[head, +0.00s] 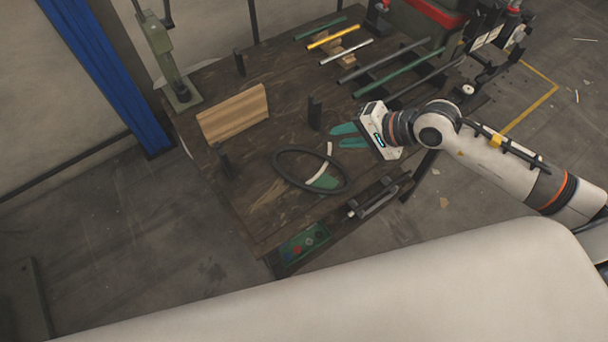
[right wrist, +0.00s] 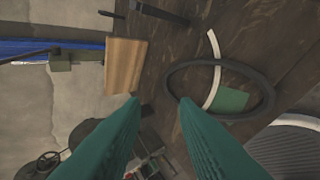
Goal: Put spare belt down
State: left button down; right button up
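A dark ring-shaped belt (head: 275,160) lies on the brown workbench (head: 262,215). The belt also shows in the right wrist view (right wrist: 270,95), right of the fingers. My right gripper (head: 338,137) is open, with its two teal fingers apart and nothing between them. It is above the bench, just beyond and to the right of the belt, apart from it. In the right wrist view the fingers (right wrist: 159,100) point toward the bench. My left gripper is not in view.
A pale curved strip (head: 328,158) and a green patch (head: 325,181) lie at the belt. A wooden block (head: 232,113) stands at left, near dark upright posts (head: 315,112). Several rods (head: 385,60) lie at the far right. A green button box (head: 303,243) sits at the near edge.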

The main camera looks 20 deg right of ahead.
notch_tip(320, 180, up, 8)
jog(key=s+d+p, duration=0.1)
jog(key=p, duration=0.2)
jog(key=shift+s+d, duration=0.25)
jog(key=shift+d, duration=0.1)
